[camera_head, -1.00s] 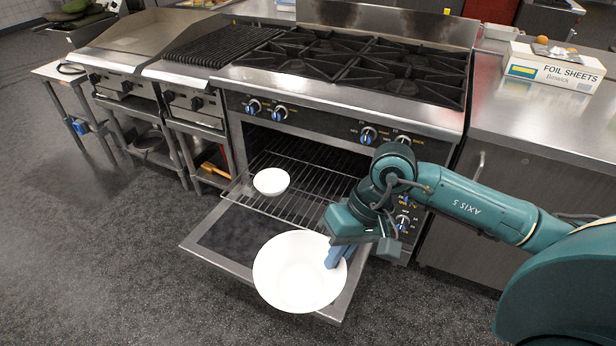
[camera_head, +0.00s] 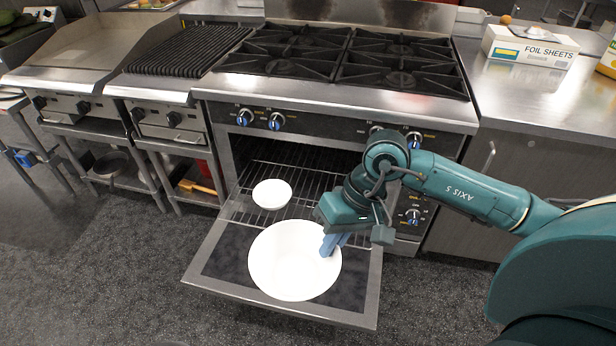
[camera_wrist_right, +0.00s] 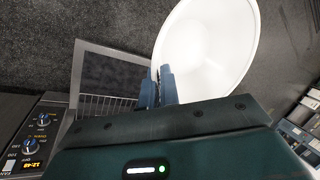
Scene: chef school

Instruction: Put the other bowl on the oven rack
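A large white bowl (camera_head: 290,262) is held over the open oven door (camera_head: 215,265). In the right wrist view the large bowl (camera_wrist_right: 210,45) has its rim between the two fingers. My right gripper (camera_head: 329,246) is shut on the rim at the bowl's right side. A small white bowl (camera_head: 272,194) sits on the left part of the oven rack (camera_head: 312,208). The rack sticks out of the oven and also shows in the right wrist view (camera_wrist_right: 105,106). The large bowl and my right arm hide part of the rack and door. My left gripper is not in view.
The stove top (camera_head: 345,60) with black grates is above the oven. Control knobs (camera_head: 246,117) line the front panel, with my right arm close before those on the right. A foil sheets box (camera_head: 530,47) stands on the right counter. Open floor lies in front.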

